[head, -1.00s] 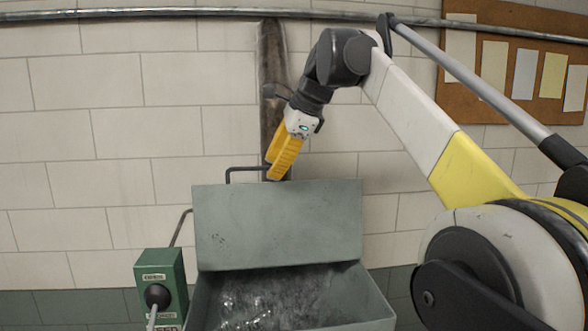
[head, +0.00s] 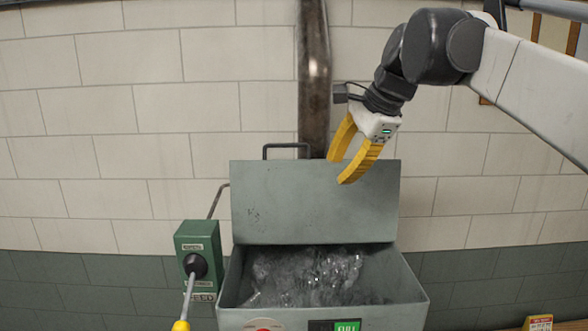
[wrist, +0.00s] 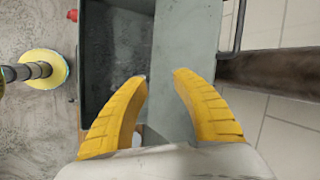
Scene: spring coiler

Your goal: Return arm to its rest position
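My gripper (head: 340,172) has two yellow fingers that stand apart with nothing between them. In the head view it hangs in front of the upper right part of the raised lid of a grey-green metal box, pointing down and left. In the wrist view the open fingers (wrist: 160,76) show over the box and its lid. My arm reaches in from the upper right of the head view.
The open grey-green box (head: 415,290) holds clear, shiny bits. A green control box (head: 196,240) with a black knob and a yellow-tipped lever stands at its left. A vertical pipe (head: 314,80) runs up the tiled wall behind the lid.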

